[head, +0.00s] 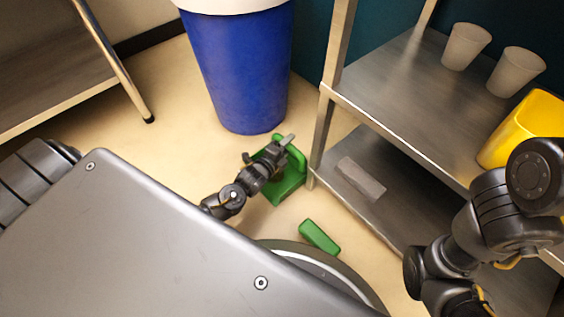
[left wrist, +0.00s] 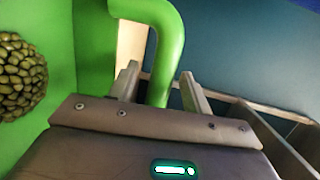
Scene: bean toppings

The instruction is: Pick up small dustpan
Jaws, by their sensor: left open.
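The small green dustpan (head: 291,187) rests on the floor beside the metal shelf, partly hidden by my left gripper. My left gripper (head: 285,146) is over it. In the left wrist view the dustpan's curved green handle (left wrist: 168,50) passes between the two open fingers of the gripper (left wrist: 160,82). I cannot tell whether either finger touches it. A clump of green beans (left wrist: 20,75) lies against the green pan at the left of that view. My right arm is at the right of the head view; its fingers do not show.
A blue bin (head: 235,70) stands behind the dustpan. The metal shelf (head: 400,85) on the right holds pale cups (head: 466,46) and a yellow container (head: 525,125). A separate green piece (head: 320,237) lies on the floor near my base. Open floor lies left of the dustpan.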

